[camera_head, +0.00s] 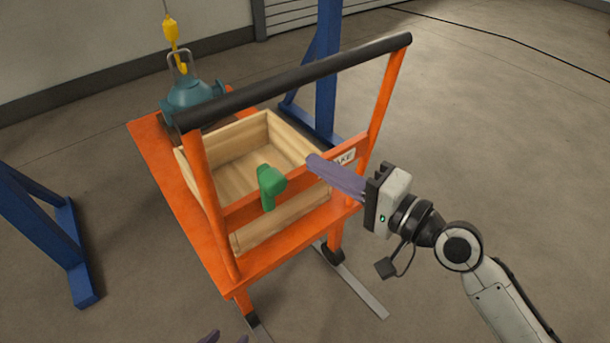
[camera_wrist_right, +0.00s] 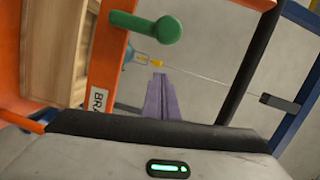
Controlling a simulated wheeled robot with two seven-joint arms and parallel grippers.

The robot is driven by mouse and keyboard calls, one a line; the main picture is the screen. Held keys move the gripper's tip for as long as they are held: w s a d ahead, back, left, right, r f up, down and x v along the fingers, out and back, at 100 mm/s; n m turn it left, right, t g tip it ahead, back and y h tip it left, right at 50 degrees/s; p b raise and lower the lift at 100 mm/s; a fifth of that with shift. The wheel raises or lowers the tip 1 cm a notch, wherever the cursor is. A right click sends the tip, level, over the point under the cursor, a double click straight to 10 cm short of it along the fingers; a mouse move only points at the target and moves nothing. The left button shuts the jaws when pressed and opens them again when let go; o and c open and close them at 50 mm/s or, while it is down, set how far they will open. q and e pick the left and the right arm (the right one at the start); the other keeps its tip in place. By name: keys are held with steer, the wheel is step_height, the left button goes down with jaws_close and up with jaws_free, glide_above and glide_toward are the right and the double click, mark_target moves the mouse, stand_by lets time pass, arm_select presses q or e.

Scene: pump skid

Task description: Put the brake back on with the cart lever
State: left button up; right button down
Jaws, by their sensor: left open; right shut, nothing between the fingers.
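The green cart lever (camera_head: 269,185) sits on the orange cross bar of the cart (camera_head: 222,262), its thick knob end up and its thin part pointing down. In the right wrist view the lever (camera_wrist_right: 160,28) shows near the top, beyond the fingertips. My right gripper (camera_head: 314,164) is shut and empty, its purple fingers pointing left toward the lever, just to its right and apart from it. In the right wrist view its fingers (camera_wrist_right: 161,82) are together. My left gripper (camera_head: 226,339) shows only its purple fingertips at the bottom edge, apart and well below the cart.
A white label (camera_head: 344,157), partly covered by my right fingers, is on the cross bar. A black push handle (camera_head: 300,80) spans above. The cart carries a wooden crate (camera_head: 225,150) and a teal pump (camera_head: 190,96) below a yellow hook (camera_head: 171,31). Blue posts stand either side.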

mark_target(272, 194)
steer(key=s+a, duration=0.2)
steer(key=a, duration=0.1)
steer(key=shift+s+a+f, duration=0.1)
steer(key=shift+f, duration=0.25)
steer(key=shift+r+p, duration=0.1)
steer(key=shift+p, duration=0.25)
